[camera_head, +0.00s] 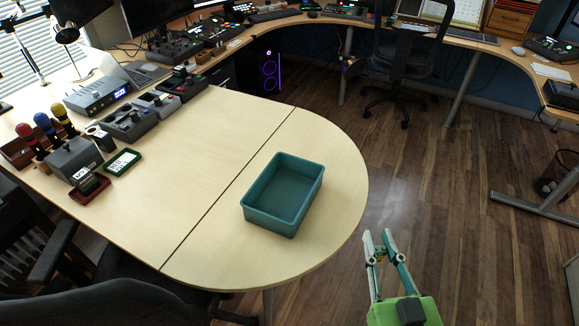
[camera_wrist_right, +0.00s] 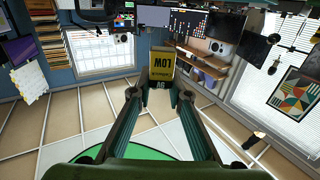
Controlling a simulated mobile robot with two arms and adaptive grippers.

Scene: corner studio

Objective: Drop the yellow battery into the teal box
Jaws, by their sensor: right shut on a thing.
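The teal box (camera_head: 268,222) stands open and upright on the rounded end of the pale wooden table. It looks empty. My right gripper (camera_head: 378,238) is off the table's right edge, above the floor, to the right of the box and nearer to me. In the right wrist view the yellow battery (camera_wrist_right: 161,66), with a dark end and upside-down lettering, sits between the fingertips, and the gripper (camera_wrist_right: 160,96) is shut on it. The battery cannot be made out in the head view. My left gripper is not in view.
The pale table (camera_head: 210,150) is bare around the box. Several devices, including a grey box with a blue display (camera_head: 98,94), crowd its left side. A dark chair (camera_head: 110,295) stands at the near edge. Open wooden floor (camera_head: 420,190) lies to the right.

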